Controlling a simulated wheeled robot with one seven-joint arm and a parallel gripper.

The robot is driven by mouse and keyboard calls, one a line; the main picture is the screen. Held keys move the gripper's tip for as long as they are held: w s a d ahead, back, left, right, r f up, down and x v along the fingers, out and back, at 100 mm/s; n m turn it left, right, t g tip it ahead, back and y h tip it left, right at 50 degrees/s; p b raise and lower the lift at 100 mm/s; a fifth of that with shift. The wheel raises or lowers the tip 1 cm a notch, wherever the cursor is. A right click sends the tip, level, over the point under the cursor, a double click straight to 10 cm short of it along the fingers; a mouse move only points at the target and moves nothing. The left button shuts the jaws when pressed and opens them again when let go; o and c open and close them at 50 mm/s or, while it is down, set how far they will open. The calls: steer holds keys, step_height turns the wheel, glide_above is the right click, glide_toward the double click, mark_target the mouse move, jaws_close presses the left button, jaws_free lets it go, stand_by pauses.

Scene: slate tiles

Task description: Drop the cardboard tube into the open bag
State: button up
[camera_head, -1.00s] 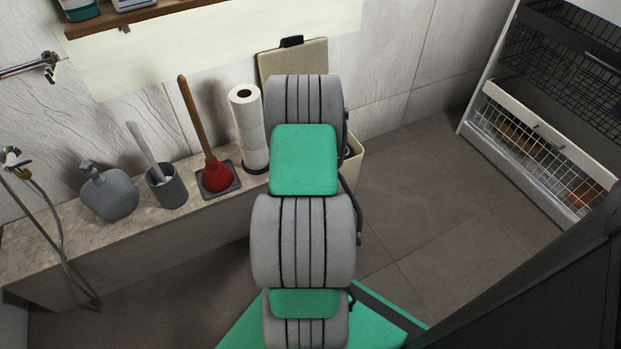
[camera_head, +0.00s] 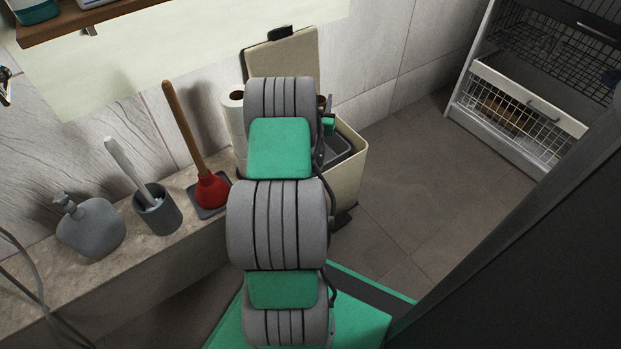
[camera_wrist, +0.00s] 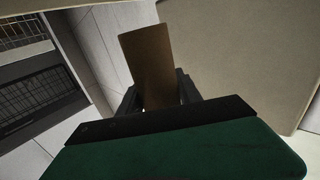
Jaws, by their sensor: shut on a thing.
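The brown cardboard tube (camera_wrist: 148,62) stands between the two dark fingers of my gripper (camera_wrist: 157,95) in the wrist view. The gripper is shut on it, and the tube's far end sticks out past the fingers. In the head view only a small brown bit of the tube (camera_head: 322,101) shows beside my arm, and my arm hides most of the gripper. I see no clear bag. A cream bin (camera_head: 347,183) with a grey inside and a raised lid (camera_head: 283,60) stands beyond my arm, and the tube end appears close above its opening.
A stone ledge on the left holds a soap dispenser (camera_head: 90,228), a brush in a grey cup (camera_head: 158,212), a red plunger (camera_head: 212,190) and a paper roll stack (camera_head: 232,110). A wire-basket cabinet (camera_head: 525,100) stands at the right. The floor between bin and cabinet is clear.

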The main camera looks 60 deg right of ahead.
step_height(320, 180, down, 3)
steer(key=shift+f+b, duration=0.15)
steer(key=shift+b, duration=0.75)
steer(key=o, duration=1.4)
step_height(320, 180, up, 4)
steer(key=shift+f+p, duration=0.15)
steer(key=shift+p, duration=1)
steer(key=s+a+r+p, duration=0.4)
steer(key=s+a+r, duration=0.2)
steer(key=a+r, duration=0.3)
steer(key=v, duration=0.3)
steer(key=shift+w+a+r, duration=0.2)
steer(key=shift+w+a, duration=0.05)
steer(key=shift+a, duration=0.1)
